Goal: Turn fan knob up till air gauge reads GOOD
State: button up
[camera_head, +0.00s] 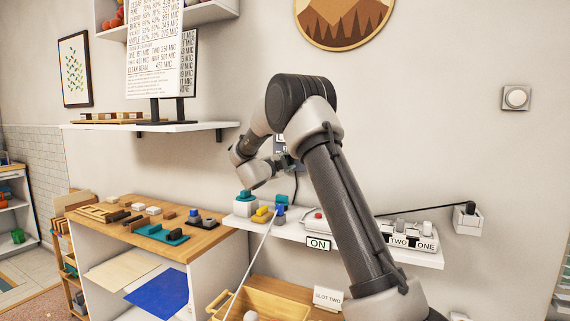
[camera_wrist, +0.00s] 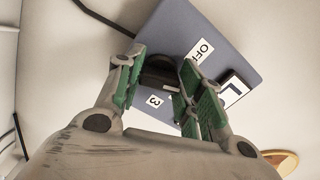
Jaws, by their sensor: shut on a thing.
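The fan control is a blue-grey box (camera_wrist: 212,45) on the wall, with OFF, 3 and L labels showing in the wrist view. Its dark knob (camera_wrist: 160,70) sits between my green-padded fingers. My gripper (camera_wrist: 160,88) is shut on the knob; the fingers partly hide the knob and the dial, so I cannot tell its exact setting. In the head view my gripper (camera_head: 287,163) is at the box (camera_head: 281,143), which my arm mostly covers. I cannot make out an air gauge or a GOOD reading in either view.
Below my gripper is a white wall shelf (camera_head: 408,252) with several small devices and ON, TWO and ONE labels. A wooden-topped bench (camera_head: 190,247) stands left. A shelf with charts (camera_head: 155,127) is above it. A dark cable (camera_wrist: 105,18) runs to the box.

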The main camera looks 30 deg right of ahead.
jog(key=o, duration=1)
jog(key=v, duration=1.2)
jog(key=shift+s, duration=0.1)
dwell(1.9)
